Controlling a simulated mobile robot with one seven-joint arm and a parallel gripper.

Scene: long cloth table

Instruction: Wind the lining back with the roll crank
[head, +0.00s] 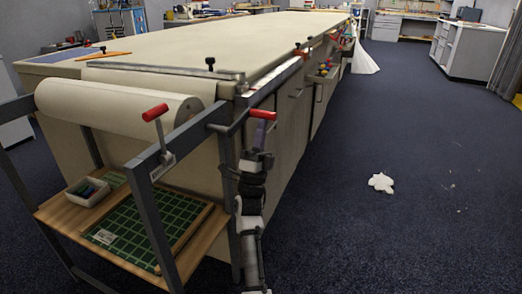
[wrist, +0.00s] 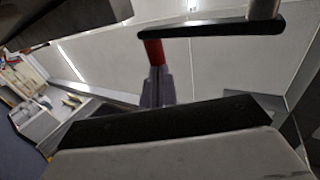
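The roll of cream lining (head: 120,100) lies across a grey metal frame at the near end of the long table. The roll crank has a dark arm (head: 237,121) and a red handle (head: 263,114). In the wrist view its black arm (wrist: 210,28) crosses the top and the red handle (wrist: 153,52) points down from it. My gripper (head: 260,132) comes up from below, its tips at the handle. In the wrist view my fingers (wrist: 157,88) stand close together and hide the handle's lower end. Whether they clamp it is unclear.
A second red-handled lever (head: 155,112) stands on the frame to the left. The frame's wooden shelf (head: 70,210) holds a green cutting mat (head: 140,228) and a small tray (head: 87,192). Drawers line the table's side. Dark floor lies open to the right, with a white scrap (head: 381,182).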

